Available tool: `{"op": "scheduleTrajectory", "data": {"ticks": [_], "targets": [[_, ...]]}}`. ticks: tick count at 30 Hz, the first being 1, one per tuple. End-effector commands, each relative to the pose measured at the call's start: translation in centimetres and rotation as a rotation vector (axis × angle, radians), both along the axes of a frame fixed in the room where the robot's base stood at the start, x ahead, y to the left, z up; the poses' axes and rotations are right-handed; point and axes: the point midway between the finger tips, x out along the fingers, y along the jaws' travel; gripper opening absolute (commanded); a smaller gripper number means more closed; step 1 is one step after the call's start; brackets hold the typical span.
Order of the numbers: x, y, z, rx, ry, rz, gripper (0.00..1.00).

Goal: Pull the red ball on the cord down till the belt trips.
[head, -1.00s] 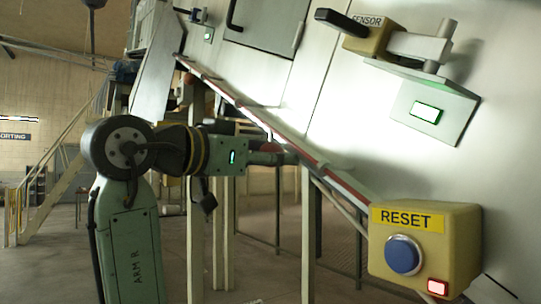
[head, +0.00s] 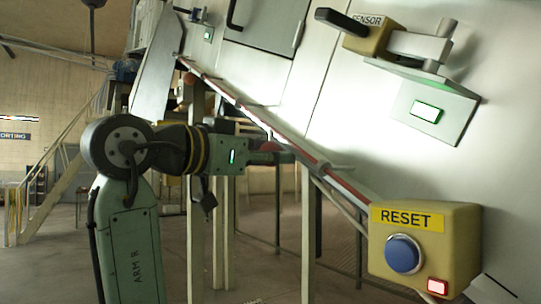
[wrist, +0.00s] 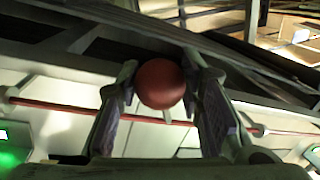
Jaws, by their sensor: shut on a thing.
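The red ball (wrist: 161,83) sits between the two fingers of my gripper (wrist: 160,100) in the wrist view. The fingers are shut on it, one at each side. A thin red cord or rail (wrist: 60,105) runs across behind the fingers in the wrist view. I cannot make out where the ball joins the cord.
A yellow RESET box (head: 425,255) with a blue button and a lit red lamp stands at lower right. A SENSOR bracket (head: 370,35) and a panel with a green lamp (head: 425,111) are above it. Posts (head: 308,235) stand below the machine.

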Motion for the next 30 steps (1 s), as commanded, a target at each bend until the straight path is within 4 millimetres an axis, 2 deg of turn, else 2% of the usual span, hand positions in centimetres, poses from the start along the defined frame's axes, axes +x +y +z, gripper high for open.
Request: {"op": "scheduleTrajectory", "data": {"ticks": [4,10,19,20,30], "targets": [[0.0,0.0,-1.1,-0.001,0.001,0.000,0.00],[0.0,0.0,-4.1,0.001,-0.001,-0.001,0.00],[0.0,0.0,-4.1,0.002,0.000,-0.001,0.00],[0.0,0.0,-4.1,0.002,0.001,-0.001,0.34],[0.0,0.0,-4.1,0.002,0.000,-0.001,0.55]]}}
